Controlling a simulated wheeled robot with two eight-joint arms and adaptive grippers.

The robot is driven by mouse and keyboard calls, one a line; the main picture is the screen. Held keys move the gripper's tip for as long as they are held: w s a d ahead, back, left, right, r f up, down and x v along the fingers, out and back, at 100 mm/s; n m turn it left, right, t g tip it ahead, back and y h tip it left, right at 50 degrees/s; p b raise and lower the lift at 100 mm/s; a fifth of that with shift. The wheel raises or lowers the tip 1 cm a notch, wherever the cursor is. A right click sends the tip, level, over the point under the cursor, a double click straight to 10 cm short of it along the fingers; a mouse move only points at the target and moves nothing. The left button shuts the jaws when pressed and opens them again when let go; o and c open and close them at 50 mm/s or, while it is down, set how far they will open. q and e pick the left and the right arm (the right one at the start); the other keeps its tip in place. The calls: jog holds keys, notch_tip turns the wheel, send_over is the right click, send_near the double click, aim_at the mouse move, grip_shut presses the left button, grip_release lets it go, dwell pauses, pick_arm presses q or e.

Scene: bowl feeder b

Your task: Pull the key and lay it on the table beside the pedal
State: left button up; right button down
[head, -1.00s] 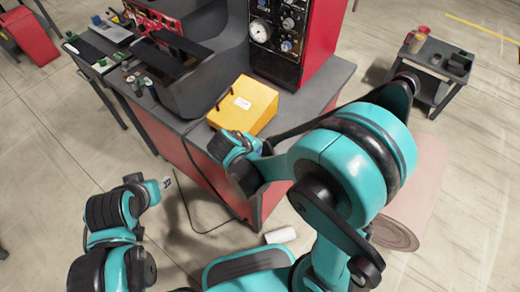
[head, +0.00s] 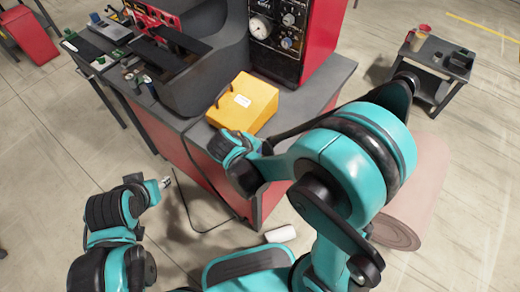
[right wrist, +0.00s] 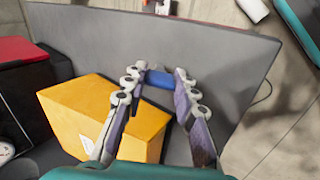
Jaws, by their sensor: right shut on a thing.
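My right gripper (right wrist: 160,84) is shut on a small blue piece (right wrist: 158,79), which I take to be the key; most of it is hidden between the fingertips. It is over the grey table top (right wrist: 200,45), beside the far edge of the yellow box (right wrist: 85,107), likely the pedal. I cannot tell whether the key touches the table. In the head view the yellow box (head: 245,103) sits near the table's corner, and my right wrist hides the gripper's fingers. My left gripper (head: 165,183) hangs low in front of the table, apart from everything; its finger opening is too small to tell.
A red cabinet with a black gauge panel (head: 278,32) stands behind the yellow box. A dark machine housing (head: 205,75) is to its left. A white cylinder (head: 280,235) lies on the floor. A small dark cart (head: 438,68) stands at right. Grey table top right of the box is bare.

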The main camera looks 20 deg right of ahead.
jog(key=shift+f+b, duration=0.35)
jog(key=shift+f, duration=0.05)
jog(key=c, duration=1.1)
grip_release()
jog(key=shift+r, duration=0.1)
jog(key=v, duration=1.2)
jog(key=shift+s+d+r+m+t+y, duration=0.4)
jog(key=shift+s+d+m+y, duration=0.6)
jog(key=shift+d, duration=0.7)
jog(key=shift+s+d+r+m+t+y, duration=0.45)
jog(key=shift+s+d+m+y, duration=0.55)
jog(key=shift+d, duration=0.7)
jog(key=shift+s+d+r+m+t+y, duration=0.25)
jog(key=shift+s+d+m+t+y, duration=0.5)
jog(key=shift+d, duration=0.95)
jog(key=shift+s+m, duration=0.25)
jog(key=shift+m, duration=0.2)
